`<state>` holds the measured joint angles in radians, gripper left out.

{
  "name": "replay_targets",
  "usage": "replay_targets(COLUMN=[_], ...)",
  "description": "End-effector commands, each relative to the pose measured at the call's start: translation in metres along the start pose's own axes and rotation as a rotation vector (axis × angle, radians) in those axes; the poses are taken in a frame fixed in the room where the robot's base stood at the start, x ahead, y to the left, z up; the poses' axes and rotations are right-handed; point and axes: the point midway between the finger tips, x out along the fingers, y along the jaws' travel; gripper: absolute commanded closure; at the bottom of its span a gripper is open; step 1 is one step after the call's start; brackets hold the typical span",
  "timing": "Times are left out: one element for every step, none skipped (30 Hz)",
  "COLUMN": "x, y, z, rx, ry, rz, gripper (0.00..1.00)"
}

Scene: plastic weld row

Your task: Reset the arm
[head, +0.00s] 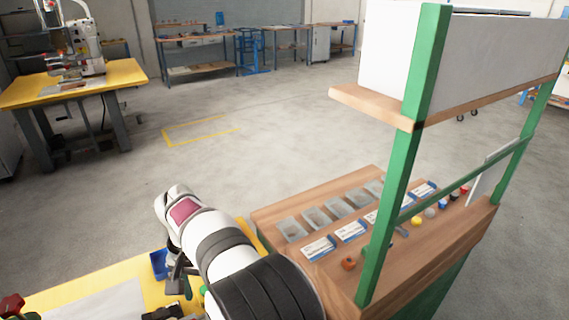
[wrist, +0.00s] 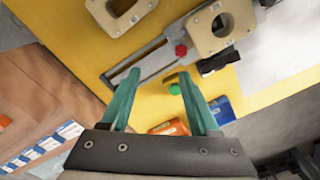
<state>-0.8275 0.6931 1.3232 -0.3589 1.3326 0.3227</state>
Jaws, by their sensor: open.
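My gripper (wrist: 159,78) shows in the wrist view with its two teal fingers apart and nothing between their tips. It hangs over the yellow table (wrist: 70,28), close to a green round part (wrist: 175,89). In the head view my arm reaches from the bottom centre up and left, bent at its white joint. My gripper (head: 177,281) points down there, partly hidden by the arm, above the yellow table (head: 50,297).
A metal rail (wrist: 150,66) with a beige holed block (wrist: 210,32) and red knob (wrist: 181,50) lies beyond the fingers. Orange (wrist: 168,128) and blue (wrist: 222,110) bins are nearby. A wooden bench (head: 330,262) with a green frame (head: 398,190) stands right of my arm.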

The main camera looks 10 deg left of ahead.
Motion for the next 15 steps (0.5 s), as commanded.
replay_targets(x=[-0.024,-0.039,-0.057,-0.069,-0.079,-0.089,-0.094,-0.096,-0.096,-0.093,-0.090,-0.084,-0.080,-0.076,-0.071], y=[0.037,0.065,0.103,0.132,0.160,0.194,0.217,0.237,0.257,0.269,0.277,0.285,0.288,0.291,0.293], z=[-0.003,0.000,0.009,0.020,0.034,0.057,0.077,0.099,0.127,0.147,0.165,0.185,0.198,0.209,0.219], rx=[0.055,0.093,0.147,0.189,0.232,0.289,0.332,0.374,0.426,0.460,0.490,0.526,0.548,0.567,0.584], ry=[0.000,-0.005,-0.011,-0.016,-0.020,-0.025,-0.028,-0.031,-0.033,-0.033,-0.033,-0.034,-0.033,-0.033,-0.033], rz=[-0.012,-0.019,-0.030,-0.039,-0.048,-0.063,-0.073,-0.084,-0.099,-0.108,-0.117,-0.127,-0.134,-0.139,-0.145], gripper=[0.38,0.38,0.38,0.38,0.38,0.38,0.38,0.38,0.38,0.38,0.38,0.38,0.38,0.38,0.38])
